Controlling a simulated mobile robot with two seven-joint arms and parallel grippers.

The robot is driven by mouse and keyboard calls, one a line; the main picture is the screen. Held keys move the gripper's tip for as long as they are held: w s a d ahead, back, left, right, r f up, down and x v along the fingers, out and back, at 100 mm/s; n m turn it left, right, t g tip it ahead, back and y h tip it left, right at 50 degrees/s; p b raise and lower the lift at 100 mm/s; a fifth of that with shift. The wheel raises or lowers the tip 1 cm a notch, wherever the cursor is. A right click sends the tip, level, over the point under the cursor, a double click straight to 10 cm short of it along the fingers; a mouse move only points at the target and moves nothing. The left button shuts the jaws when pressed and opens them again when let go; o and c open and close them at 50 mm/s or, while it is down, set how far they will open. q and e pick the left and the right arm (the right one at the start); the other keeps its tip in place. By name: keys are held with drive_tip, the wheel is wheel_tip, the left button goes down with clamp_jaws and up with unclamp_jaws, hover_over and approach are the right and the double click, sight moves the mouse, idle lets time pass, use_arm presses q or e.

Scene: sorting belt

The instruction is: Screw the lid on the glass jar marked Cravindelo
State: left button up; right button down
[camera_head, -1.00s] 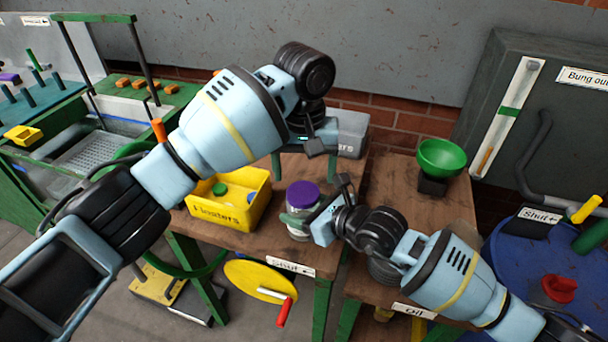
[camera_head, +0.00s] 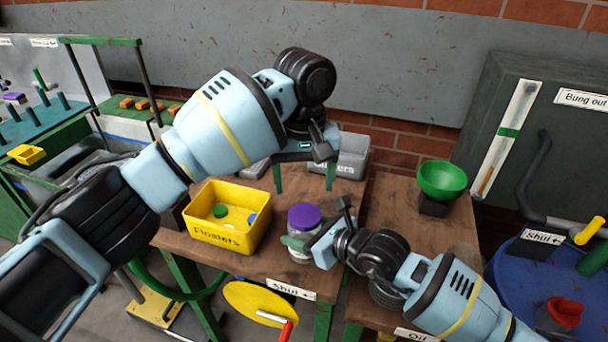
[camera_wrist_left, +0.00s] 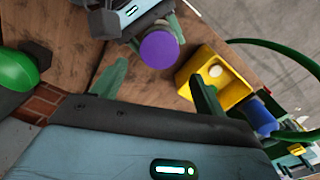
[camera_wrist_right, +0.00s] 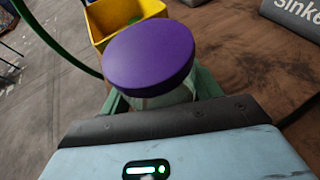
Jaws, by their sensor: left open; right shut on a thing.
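The glass jar (camera_head: 299,256) stands on the brown bench with a purple lid (camera_head: 304,216) on its top; I cannot tell how tight it is. The jar's marking is hidden. My right gripper (camera_head: 300,243) is shut around the jar body from the right, below the lid. The right wrist view shows the lid (camera_wrist_right: 149,58) close up, with the jar glass (camera_wrist_right: 160,99) between green fingers. My left gripper (camera_head: 304,178) is open and empty, its green fingers pointing down above and behind the lid. In the left wrist view the lid (camera_wrist_left: 159,49) lies beyond the fingers, apart from them.
A yellow Floaters bin (camera_head: 205,233) holding green and blue pieces stands left of the jar. A grey bin (camera_head: 352,157) is behind my left gripper. A green bowl (camera_head: 441,181) on a dark base stands to the right. A yellow wheel (camera_head: 258,302) hangs at the bench front.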

sight(304, 215)
use_arm(q)
drive_tip(key=shift+f, duration=3.6)
drive_tip(key=c, duration=0.9)
drive_tip(key=shift+c, duration=0.2)
drive_tip(key=m, duration=0.3)
drive_tip(key=o, duration=1.1)
